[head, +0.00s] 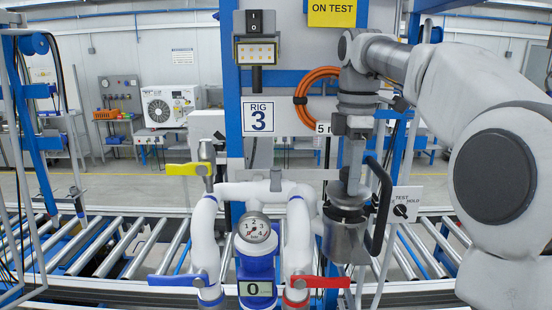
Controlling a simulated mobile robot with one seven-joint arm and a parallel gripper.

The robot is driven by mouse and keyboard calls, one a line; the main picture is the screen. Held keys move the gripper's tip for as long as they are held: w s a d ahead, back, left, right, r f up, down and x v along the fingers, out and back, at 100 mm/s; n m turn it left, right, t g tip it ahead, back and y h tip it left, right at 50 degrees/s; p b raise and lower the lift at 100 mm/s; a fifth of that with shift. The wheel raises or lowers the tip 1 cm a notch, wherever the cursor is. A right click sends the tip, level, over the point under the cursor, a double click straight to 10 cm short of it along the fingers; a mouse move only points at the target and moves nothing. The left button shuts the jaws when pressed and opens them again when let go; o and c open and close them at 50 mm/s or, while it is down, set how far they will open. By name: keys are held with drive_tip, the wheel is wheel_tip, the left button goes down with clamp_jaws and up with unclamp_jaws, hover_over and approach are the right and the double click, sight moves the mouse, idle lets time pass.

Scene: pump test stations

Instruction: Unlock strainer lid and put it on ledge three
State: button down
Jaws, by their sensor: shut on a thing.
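The strainer (346,243) is a metal pot right of the white pipes, at the front of rig 3. A curved black handle (382,205) stands close to the right of the lid. A narrow grey ledge (290,172) seems to run behind the pipes below the "RIG 3" sign (258,116).
White pipes with a yellow lever (186,170), a blue lever (176,281) and a red lever (320,282) stand left of the strainer. A gauge (254,230) sits between them. An orange hose (303,98) hangs behind. A test switch (400,210) is at right.

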drive_tip(key=shift+r, duration=0.1)
drive_tip(key=shift+r+p, duration=0.7)
drive_tip(key=shift+r, duration=0.75)
drive_tip(key=shift+s, duration=0.15)
